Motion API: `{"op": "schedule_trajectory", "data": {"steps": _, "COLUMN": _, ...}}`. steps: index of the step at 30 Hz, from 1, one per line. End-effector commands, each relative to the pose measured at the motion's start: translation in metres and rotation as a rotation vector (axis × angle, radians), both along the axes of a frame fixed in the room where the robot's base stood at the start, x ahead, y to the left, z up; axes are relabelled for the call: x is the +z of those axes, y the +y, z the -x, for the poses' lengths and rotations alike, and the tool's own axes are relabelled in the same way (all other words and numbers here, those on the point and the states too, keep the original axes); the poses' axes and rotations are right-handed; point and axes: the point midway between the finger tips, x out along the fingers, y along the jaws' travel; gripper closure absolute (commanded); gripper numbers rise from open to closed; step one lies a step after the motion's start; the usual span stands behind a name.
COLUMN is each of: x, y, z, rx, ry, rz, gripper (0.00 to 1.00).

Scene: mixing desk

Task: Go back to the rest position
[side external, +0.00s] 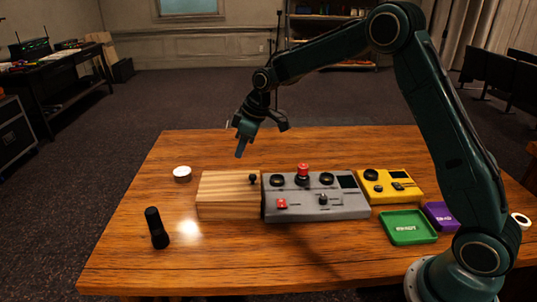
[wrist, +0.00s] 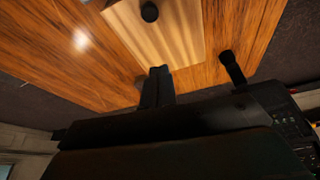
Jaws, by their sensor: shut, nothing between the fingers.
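My gripper (side external: 240,149) hangs in the air above the table, behind and above the wooden box, pointing down. Its fingers are together and hold nothing. In the wrist view the dark closed fingers (wrist: 157,86) show in front of the wooden box's edge, with clear air between them and the table not measurable. The wooden box (side external: 229,196) with a black knob (side external: 253,179) stands left of the grey control panel (side external: 316,205). The box also shows in the wrist view (wrist: 165,38). No marker for the rest position is seen.
A black cylinder (side external: 156,228) stands at the front left, and a white round item (side external: 182,174) lies behind it. A yellow device (side external: 389,187), a green tray (side external: 408,240) and a purple item (side external: 440,216) are at the right. The table's back strip is clear.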

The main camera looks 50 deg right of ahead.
Motion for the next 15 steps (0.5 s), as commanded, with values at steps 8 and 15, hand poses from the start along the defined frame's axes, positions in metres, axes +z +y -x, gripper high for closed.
{"op": "schedule_trajectory", "data": {"steps": 8, "x": 0.03, "y": -0.007, "z": 0.009, "rx": 0.001, "ry": -0.002, "rz": 0.0, "gripper": 1.0}}
{"op": "schedule_trajectory", "data": {"steps": 15, "x": 0.036, "y": -0.008, "z": 0.011, "rx": 0.001, "ry": 0.0, "rz": 0.0, "gripper": 1.0}}
